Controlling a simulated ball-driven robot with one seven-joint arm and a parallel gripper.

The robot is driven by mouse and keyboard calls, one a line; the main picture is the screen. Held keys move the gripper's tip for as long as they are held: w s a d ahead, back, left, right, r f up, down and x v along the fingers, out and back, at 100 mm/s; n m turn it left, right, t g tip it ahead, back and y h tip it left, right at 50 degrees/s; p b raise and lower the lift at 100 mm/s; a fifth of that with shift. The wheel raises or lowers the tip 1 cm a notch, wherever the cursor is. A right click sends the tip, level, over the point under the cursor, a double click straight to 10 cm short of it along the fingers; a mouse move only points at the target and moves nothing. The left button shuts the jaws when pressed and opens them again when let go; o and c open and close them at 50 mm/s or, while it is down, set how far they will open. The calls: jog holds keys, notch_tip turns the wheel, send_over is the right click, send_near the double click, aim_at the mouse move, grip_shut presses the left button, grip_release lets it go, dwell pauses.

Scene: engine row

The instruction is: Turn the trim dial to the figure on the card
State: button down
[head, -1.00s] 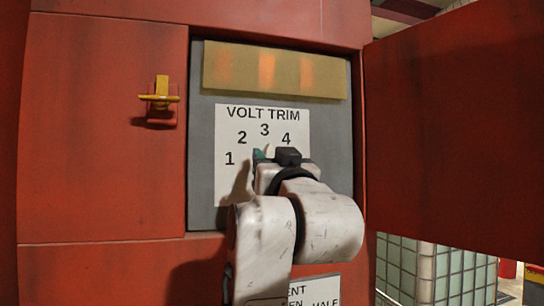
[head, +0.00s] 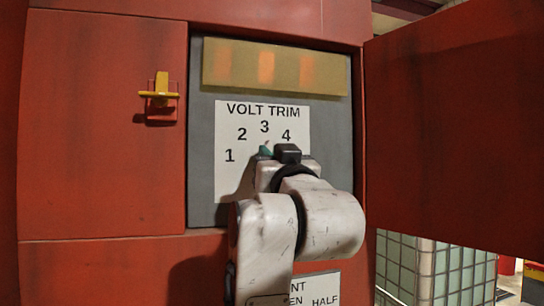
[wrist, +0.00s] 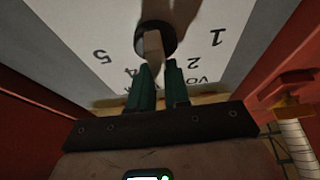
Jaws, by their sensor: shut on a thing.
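The VOLT TRIM plate (head: 232,118) is white with figures 1 to 4 visible in the head view; 5 also shows in the wrist view, where the plate (wrist: 95,25) appears upside down. The trim dial (wrist: 155,40) is a dark round knob with a pale bar across it. My gripper (wrist: 157,66) is shut on this bar, with one green finger on each side. The bar's end points between 2 and 4, where the 3 is hidden by my fingers. In the head view my wrist hides the dial, and a green fingertip (head: 265,151) shows just below the 3.
A white card (head: 318,290) below the panel is partly hidden by my arm; "HALF" is readable. An open red door (head: 455,130) stands at the right. A yellow-handled latch (head: 160,95) is on the left red panel. Three dim orange lamps (head: 266,68) glow above the plate.

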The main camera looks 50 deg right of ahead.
jog(key=shift+w+a+f+n+t+y+p, duration=0.2)
jog(key=shift+n+y, duration=0.75)
jog(key=shift+n, duration=0.85)
jog(key=shift+s+r+n+t+y+p, duration=0.1)
jog(key=shift+n+t+y, duration=0.25)
jog(key=shift+n+y, duration=1)
jog(key=shift+w+a+f+n+t+y+p, duration=0.1)
jog(key=shift+n+t+y, duration=0.3)
jog(key=shift+n, duration=1.85)
jog(key=c, duration=1.1)
grip_release()
